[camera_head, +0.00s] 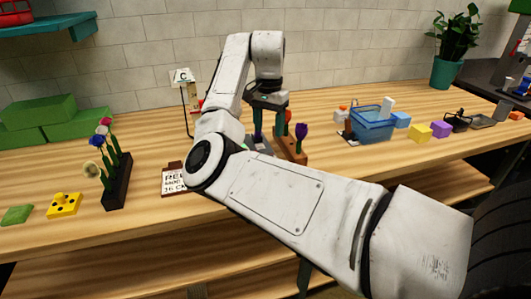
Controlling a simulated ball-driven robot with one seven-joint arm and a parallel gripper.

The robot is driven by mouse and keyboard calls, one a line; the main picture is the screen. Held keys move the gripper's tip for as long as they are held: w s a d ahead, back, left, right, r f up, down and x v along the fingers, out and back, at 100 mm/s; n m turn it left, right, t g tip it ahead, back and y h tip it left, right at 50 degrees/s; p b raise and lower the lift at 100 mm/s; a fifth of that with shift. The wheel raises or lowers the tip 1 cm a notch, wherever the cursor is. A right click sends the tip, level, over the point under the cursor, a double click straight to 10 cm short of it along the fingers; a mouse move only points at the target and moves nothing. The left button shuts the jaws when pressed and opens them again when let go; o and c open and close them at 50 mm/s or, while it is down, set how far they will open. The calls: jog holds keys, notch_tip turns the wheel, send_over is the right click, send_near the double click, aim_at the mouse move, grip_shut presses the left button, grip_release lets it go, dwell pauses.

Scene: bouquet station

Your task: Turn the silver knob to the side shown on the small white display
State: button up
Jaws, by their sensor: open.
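A small white display (182,76) on a thin dark stand shows what looks like a letter C, behind the counter's middle. My gripper (270,132) points down over the middle of the counter, its fingers apart. I cannot make out the silver knob. A bit of grey (262,146) shows below my gripper, but my arm covers most of that spot and I cannot tell what it is. I see nothing between the fingers.
Right of my gripper is a wooden block with a purple flower (301,132). A blue basket (371,123) and colored blocks stand farther right. At left are a dark flower rack (118,183), a yellow block (64,205) and a lettered card (175,180). The front right counter is clear.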

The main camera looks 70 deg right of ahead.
notch_tip(320, 180, down, 9)
jog(key=shift+f, duration=0.1)
dwell(0.3)
jog(key=c, duration=1)
